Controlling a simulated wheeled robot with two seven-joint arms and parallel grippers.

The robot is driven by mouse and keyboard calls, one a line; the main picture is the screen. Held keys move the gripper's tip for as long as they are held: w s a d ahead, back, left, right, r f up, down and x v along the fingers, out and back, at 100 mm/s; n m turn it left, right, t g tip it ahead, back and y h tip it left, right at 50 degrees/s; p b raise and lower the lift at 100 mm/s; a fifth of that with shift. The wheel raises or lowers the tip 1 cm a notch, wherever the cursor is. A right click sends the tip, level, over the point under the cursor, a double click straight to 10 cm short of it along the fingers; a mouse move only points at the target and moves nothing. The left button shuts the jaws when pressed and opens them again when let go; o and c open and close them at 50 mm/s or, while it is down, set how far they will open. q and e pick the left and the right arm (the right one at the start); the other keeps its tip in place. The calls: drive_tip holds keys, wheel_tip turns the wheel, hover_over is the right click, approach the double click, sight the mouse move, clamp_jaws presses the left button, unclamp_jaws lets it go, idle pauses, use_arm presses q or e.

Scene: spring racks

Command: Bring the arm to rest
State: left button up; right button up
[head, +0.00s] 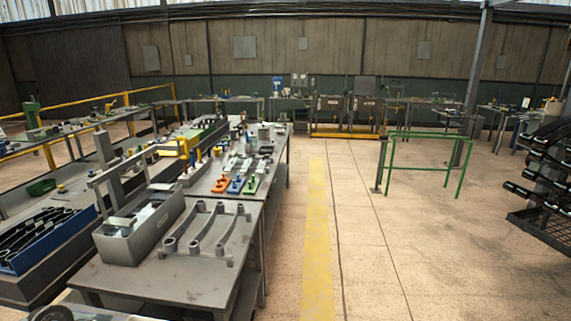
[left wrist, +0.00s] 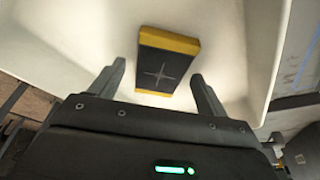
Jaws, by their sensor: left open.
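My left gripper (left wrist: 158,71) shows in the left wrist view with its two dark fingers spread apart. Nothing is held between them. Beyond the fingertips is a pale surface with a dark, yellow-ended panel bearing a light cross mark; this may be part of my own body. The panel shows in the gap between the fingers but is not gripped. Neither arm shows in the head view. My right gripper is in neither view.
A grey table (head: 190,283) stands front left, bearing curved metal parts (head: 206,229) and a grey bin (head: 141,232). A blue bin (head: 62,228) is at far left. A green frame (head: 430,150) and a black rack (head: 545,232) stand right. The middle floor (head: 385,250) is clear.

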use_arm(q)
drive_tip(key=v, duration=1.2)
drive_tip(key=x, duration=1.1)
drive_tip(key=shift+f, duration=0.2)
drive_tip(key=shift+w+d+f, duration=0.1)
drive_tip(key=shift+w+f, duration=0.05)
drive_tip(key=shift+w, duration=0.05)
drive_tip(key=v, duration=0.1)
drive_tip(key=b+v, duration=0.1)
drive_tip(key=v, duration=0.1)
drive_tip(key=shift+s+d+r, duration=0.1)
drive_tip(key=shift+d+r, duration=0.25)
drive_tip(key=shift+d, duration=0.05)
drive_tip(key=s+d+r+b, duration=0.2)
drive_tip(key=s+d+r, duration=0.4)
drive_tip(key=s, duration=0.5)
drive_tip(key=shift+s+d+r, duration=0.2)
drive_tip(key=shift+d+r, duration=0.1)
drive_tip(key=shift+r, duration=1.05)
